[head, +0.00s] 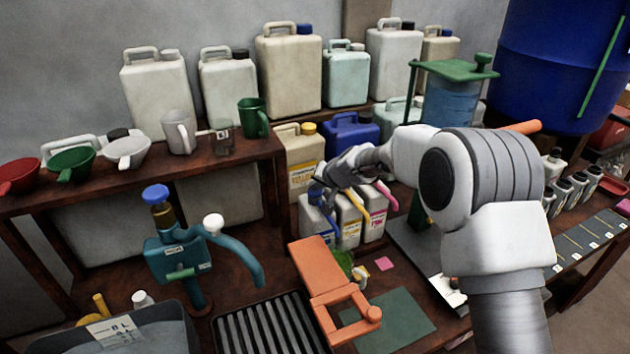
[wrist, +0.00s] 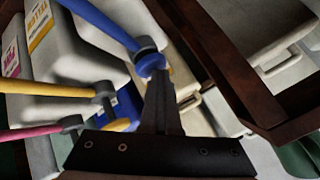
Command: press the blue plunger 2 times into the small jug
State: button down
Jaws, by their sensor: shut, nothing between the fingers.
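The blue plunger (wrist: 150,64) shows in the wrist view as a blue head with a long blue spout on a white jerrycan. My gripper (wrist: 157,76) is shut and empty, its fingertips right at the blue head; I cannot tell whether they touch. In the head view my gripper (head: 322,181) is above the leftmost of three pump cans, and the blue spout (head: 327,213) points down toward the front. A green translucent vessel (head: 343,262) stands below it, partly hidden by an orange stand; I cannot tell if it is the small jug. Its contents are not visible.
Yellow (head: 356,203) and pink (head: 378,196) pump spouts stand close on the right. The orange stand (head: 318,265) is in front. A teal dispenser (head: 180,255) is at left, beside a black grate (head: 262,325). A shelf with jugs (head: 180,132) runs behind.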

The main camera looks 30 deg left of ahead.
aim_at(317, 193)
jog(key=shift+s+d+f, duration=0.15)
jog(key=shift+f, duration=0.3)
jog(key=shift+s+d+f, duration=0.1)
jog(key=shift+d+f, duration=0.05)
jog(key=shift+f, duration=0.3)
jog(key=shift+w+a+r+p, duration=0.1)
jog(key=shift+r+p, duration=1.1)
jog(key=shift+r, duration=0.4)
jog(key=shift+w+a+r+p, duration=0.1)
jog(key=shift+r+p, duration=1.05)
jog(key=shift+r, duration=0.55)
jog(key=shift+w, duration=0.1)
